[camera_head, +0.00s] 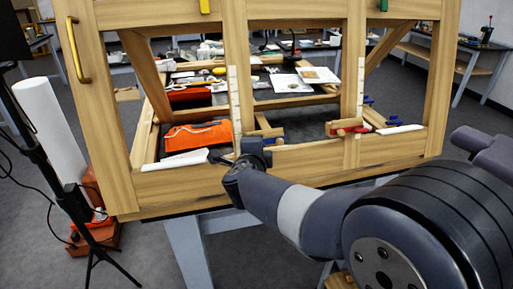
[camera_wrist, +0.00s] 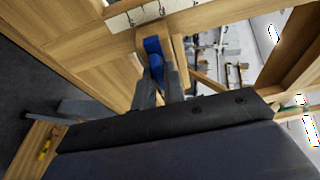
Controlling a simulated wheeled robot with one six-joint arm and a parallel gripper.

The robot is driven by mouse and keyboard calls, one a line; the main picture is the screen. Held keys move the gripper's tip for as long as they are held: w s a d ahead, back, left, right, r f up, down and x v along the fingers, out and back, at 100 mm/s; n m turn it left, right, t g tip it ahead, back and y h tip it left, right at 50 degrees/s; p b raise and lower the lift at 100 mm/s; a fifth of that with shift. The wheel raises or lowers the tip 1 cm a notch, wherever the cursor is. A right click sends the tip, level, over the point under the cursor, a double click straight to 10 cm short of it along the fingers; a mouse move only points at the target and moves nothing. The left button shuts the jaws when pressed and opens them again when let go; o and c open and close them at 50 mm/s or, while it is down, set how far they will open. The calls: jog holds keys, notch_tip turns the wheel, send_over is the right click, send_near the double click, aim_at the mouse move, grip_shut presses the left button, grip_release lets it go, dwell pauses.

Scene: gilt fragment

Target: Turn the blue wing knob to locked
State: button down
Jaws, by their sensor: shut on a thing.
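The blue wing knob (camera_wrist: 154,48) shows in the wrist view on a wooden post of the frame, its lower part between my fingers. My gripper (camera_wrist: 157,78) is shut on it, one finger on each side. In the head view my gripper (camera_head: 254,150) is at the lower middle of the wooden frame (camera_head: 300,157), by the foot of the left post. There my own wrist and gripper hide the knob. Any locked or unlocked mark is too small to read.
A yellow piece (camera_head: 204,6) and a green piece (camera_head: 383,5) sit on the upper rail. A red piece (camera_head: 347,129) is at the right post. An orange cloth (camera_head: 197,136) lies behind the frame. A black stand (camera_head: 95,215) with cables is at left.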

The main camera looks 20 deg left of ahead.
jog(key=c, duration=1.5)
grip_release()
jog(key=shift+s, duration=0.1)
jog(key=v, duration=1)
jog(key=shift+s+r, duration=0.2)
jog(key=shift+s, duration=0.1)
jog(key=shift+w+d, duration=0.1)
jog(key=x, duration=1)
jog(key=shift+w+f, duration=0.25)
jog(key=shift+w, duration=0.05)
